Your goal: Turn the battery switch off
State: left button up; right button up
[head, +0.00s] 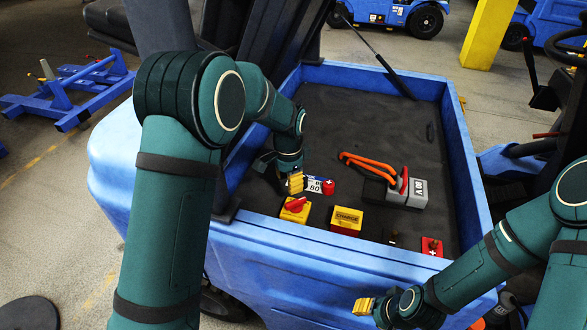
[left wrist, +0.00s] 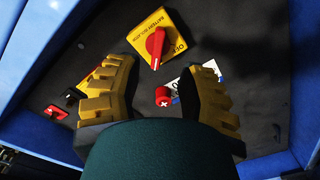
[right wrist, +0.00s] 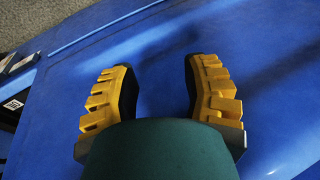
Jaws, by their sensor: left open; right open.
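The battery switch is a yellow plate (head: 295,210) with a red knob (head: 296,204), on the dark floor of the blue bay. In the left wrist view the yellow plate (left wrist: 138,36) shows a red knob (left wrist: 155,45) and an OFF marking at its right corner. My left gripper (head: 294,183) is open just above and behind the switch in the head view, apart from it. In its wrist view the knob lies beyond the open fingers (left wrist: 160,88). My right gripper (head: 364,305) is open and empty over the blue front wall; its fingers (right wrist: 163,75) show only blue panel between them.
A red terminal cap (head: 328,187) and a white label (head: 314,184) lie close to my left gripper. A yellow charge box (head: 346,221), a grey connector (head: 405,190) with orange cables (head: 368,165) and a red terminal (head: 432,246) stand to the right. Blue walls (head: 466,165) enclose the bay.

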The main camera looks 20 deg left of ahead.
aim_at(290, 204)
pick_arm(q)
jog(key=shift+s+f+b, duration=0.1)
jog(key=shift+f+b, duration=0.6)
jog(key=shift+f, duration=0.25)
notch_tip(290, 204, down, 8)
jog(key=b, duration=0.5)
jog(key=shift+f, duration=0.15)
pick_arm(e)
notch_tip(290, 204, down, 7)
jog(key=s, duration=0.2)
jog(key=shift+a+r+g, duration=0.2)
jog(key=shift+g, duration=0.2)
pick_arm(q)
grip_shut()
pick_arm(e)
jog(key=shift+s, duration=0.1)
